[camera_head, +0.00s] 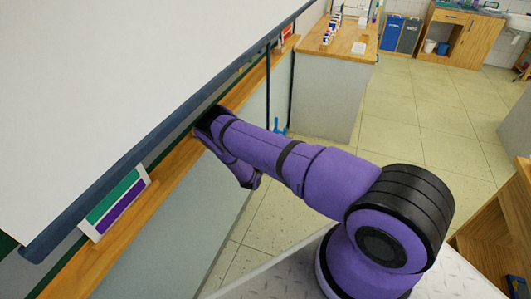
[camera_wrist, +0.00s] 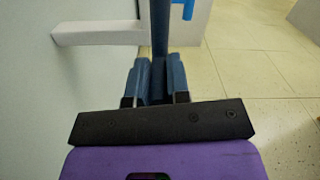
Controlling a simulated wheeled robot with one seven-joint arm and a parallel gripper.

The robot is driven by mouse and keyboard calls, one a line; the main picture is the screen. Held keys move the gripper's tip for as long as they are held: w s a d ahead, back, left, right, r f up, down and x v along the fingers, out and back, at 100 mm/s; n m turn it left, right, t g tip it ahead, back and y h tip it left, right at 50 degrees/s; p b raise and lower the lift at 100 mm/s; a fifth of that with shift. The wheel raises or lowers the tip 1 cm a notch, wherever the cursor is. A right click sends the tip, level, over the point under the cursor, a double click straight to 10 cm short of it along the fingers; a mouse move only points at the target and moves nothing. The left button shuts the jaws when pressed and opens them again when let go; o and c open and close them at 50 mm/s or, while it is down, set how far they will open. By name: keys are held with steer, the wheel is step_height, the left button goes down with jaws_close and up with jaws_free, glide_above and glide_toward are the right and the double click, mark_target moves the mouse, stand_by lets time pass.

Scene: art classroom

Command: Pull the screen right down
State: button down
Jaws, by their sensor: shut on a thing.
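The white screen (camera_head: 130,95) fills the upper left of the head view, with a dark blue bar (camera_head: 125,165) along its lower edge. A thin dark blue pull strap (camera_head: 267,85) hangs from near the bar's far end, and its lower part is hidden behind my arm. In the wrist view my gripper (camera_wrist: 161,88) is shut on a dark upright strip, which looks like this pull strap (camera_wrist: 159,28). The strip passes between the two fingers. My fingertips are hidden in the head view.
A wooden ledge (camera_head: 175,165) on a pale wall runs behind the screen, with a green and purple card (camera_head: 115,203) on it. A wood-topped counter (camera_head: 340,42) stands beyond. A wooden cabinet (camera_head: 490,240) is at right. Tiled floor (camera_head: 430,110) lies free between.

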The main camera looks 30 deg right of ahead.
steer(key=shift+w+d, duration=0.1)
steer(key=c, duration=1.1)
jaws_free()
steer(key=shift+f, duration=0.2)
steer(key=v, duration=1)
steer(key=shift+s+a, duration=0.25)
steer(key=shift+a, duration=0.05)
steer(key=shift+d, duration=0.1)
